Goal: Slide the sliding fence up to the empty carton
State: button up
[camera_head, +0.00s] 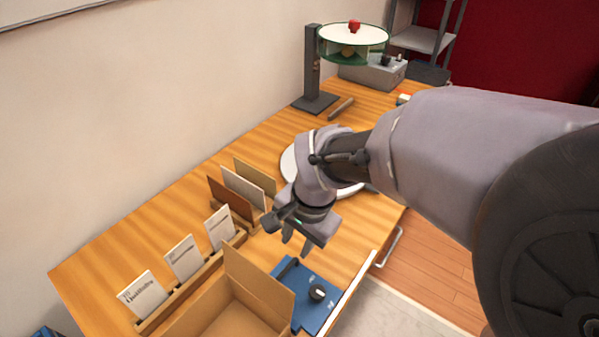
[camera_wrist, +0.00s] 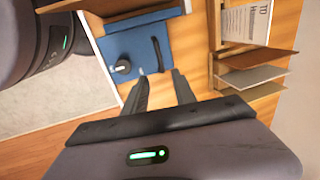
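The open carton (camera_head: 258,282) stands at the front of the wooden table with its flaps up; the part of its inside that shows is empty. Right beside it lies a blue plate (camera_head: 327,312) with a black knob (camera_head: 318,292) and a dark bar-like handle (camera_head: 287,268); this looks like the sliding fence assembly. In the wrist view the blue plate (camera_wrist: 137,66) lies beyond my fingers, with a raised blue strip (camera_wrist: 145,20) along its carton side. I cannot tell the exact gap to the carton. My gripper (camera_head: 295,243) is open and empty, above the table behind the plate.
A wooden rack with several white cards (camera_head: 183,258) runs left of the carton. Upright panels (camera_head: 243,187) stand in a holder left of my gripper. A white round plate (camera_head: 290,165) is partly hidden behind my arm. The table's front edge is close to the blue plate.

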notch_tip(320, 180, up, 6)
jog(key=p, duration=0.2)
send_over(286, 269)
jog(key=s+d, duration=0.2)
jog(key=d, duration=0.2)
jog(key=shift+w+a+r, duration=0.1)
jog(key=shift+w+a, duration=0.05)
jog(key=a+f+m+b, duration=0.1)
jog(key=f+m+b, duration=0.2)
jog(key=m, duration=0.9)
jog(key=w+a+f+m+b, duration=0.1)
jog(key=f+m+b, duration=0.2)
jog(key=f+m, duration=0.5)
jog(key=a+f+m+b, duration=0.1)
jog(key=f+m+b, duration=0.2)
jog(key=m, duration=1.3)
notch_tip(286, 269, down, 3)
jog(key=shift+w+a+f, duration=0.1)
jog(key=shift+w+a, duration=0.05)
